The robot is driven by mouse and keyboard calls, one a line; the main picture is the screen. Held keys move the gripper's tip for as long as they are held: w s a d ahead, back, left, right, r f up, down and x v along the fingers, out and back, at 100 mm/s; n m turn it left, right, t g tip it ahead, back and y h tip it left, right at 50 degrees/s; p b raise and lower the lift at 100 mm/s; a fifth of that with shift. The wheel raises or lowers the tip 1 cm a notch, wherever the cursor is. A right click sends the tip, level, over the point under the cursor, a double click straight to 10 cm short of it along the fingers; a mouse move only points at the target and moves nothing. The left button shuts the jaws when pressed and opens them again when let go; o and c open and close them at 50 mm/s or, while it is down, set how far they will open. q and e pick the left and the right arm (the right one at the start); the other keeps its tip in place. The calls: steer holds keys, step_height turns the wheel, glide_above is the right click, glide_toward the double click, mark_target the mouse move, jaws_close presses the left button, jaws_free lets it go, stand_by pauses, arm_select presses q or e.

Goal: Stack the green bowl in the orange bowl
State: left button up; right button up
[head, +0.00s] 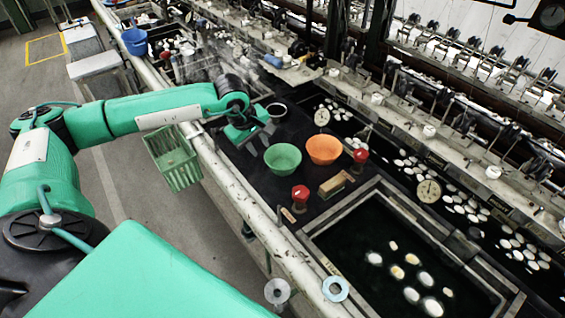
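The green bowl (282,160) stands upright on the dark worktop (240,162) between the basins and looks empty. The orange bowl (324,149) stands upright just to its right, close beside it, and also looks empty. My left gripper (262,140) reaches in from the left and is just left of and behind the green bowl. Its dark fingers look spread apart with nothing between them. Whether a finger touches the bowl's rim I cannot tell. My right gripper is not in view.
Red-knobbed valves (300,194) and a wooden brush (336,184) sit in front of the bowls. A water basin (385,250) with cocoons lies at front right. A green basket (174,160) hangs on the rail at left.

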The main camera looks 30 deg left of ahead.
mark_target(269, 164)
arm_select(q)
steer(key=x, duration=0.2)
steer(key=p+x, duration=0.1)
steer(key=x, duration=0.1)
steer(key=shift+d+f, duration=0.25)
steer(key=shift+f, duration=0.05)
steer(key=x, duration=0.1)
steer(key=p+x, duration=0.1)
steer(key=x, duration=0.1)
steer(key=p+x, duration=0.1)
steer(key=shift+d+f, duration=0.35)
jaws_close()
